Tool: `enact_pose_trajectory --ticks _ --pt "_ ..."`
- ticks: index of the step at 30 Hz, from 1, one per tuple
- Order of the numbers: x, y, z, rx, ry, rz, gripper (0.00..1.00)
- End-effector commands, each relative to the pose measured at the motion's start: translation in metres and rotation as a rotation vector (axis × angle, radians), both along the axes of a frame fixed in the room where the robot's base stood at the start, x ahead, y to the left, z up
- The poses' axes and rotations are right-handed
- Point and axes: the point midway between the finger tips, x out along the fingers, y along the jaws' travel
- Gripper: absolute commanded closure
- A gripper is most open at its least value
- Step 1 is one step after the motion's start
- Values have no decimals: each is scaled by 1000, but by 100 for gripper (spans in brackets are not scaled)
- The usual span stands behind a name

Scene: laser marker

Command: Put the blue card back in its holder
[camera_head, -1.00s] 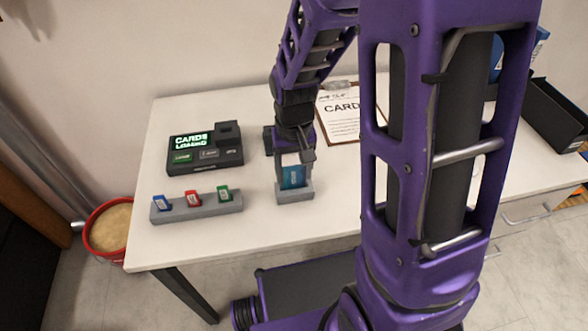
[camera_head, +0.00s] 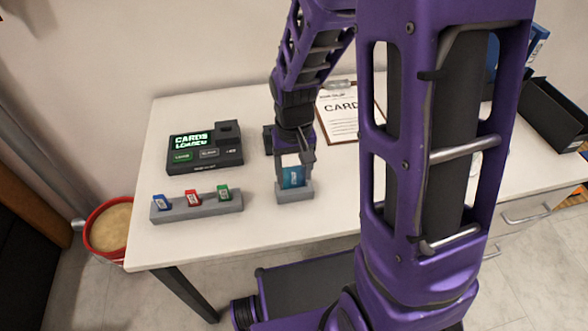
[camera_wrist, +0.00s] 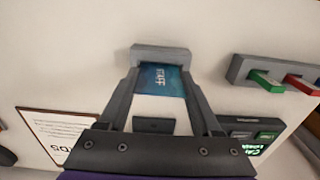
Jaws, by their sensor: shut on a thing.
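The blue card (camera_head: 293,178) stands upright at a grey holder (camera_head: 295,191) on the white table; its lower edge is hidden by the holder's front wall. In the wrist view the blue card (camera_wrist: 161,79), with "STAFF" lettering, lies between my fingers, its far end at the grey holder (camera_wrist: 160,52). My gripper (camera_head: 293,160) is above the holder, pointing down, and is shut on the card. The fingers of my gripper also show in the wrist view (camera_wrist: 160,90). How deep the card sits in the slot cannot be told.
A grey rack (camera_head: 197,207) with blue, red and green tags stands left of the holder. Behind it is a black device (camera_head: 205,150) reading "CARDS LOADED". A clipboard (camera_head: 340,120) lies behind my gripper, and a black bin (camera_head: 552,115) stands far right.

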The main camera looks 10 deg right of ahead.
Motion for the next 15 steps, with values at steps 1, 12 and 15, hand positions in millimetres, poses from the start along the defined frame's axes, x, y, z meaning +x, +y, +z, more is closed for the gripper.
enact_pose_trajectory --ticks 1,12,15 --pt "0 0 -1 0 1 0 97" --pt "0 0 -8 0 0 0 97" --pt "0 0 -10 0 0 0 97"
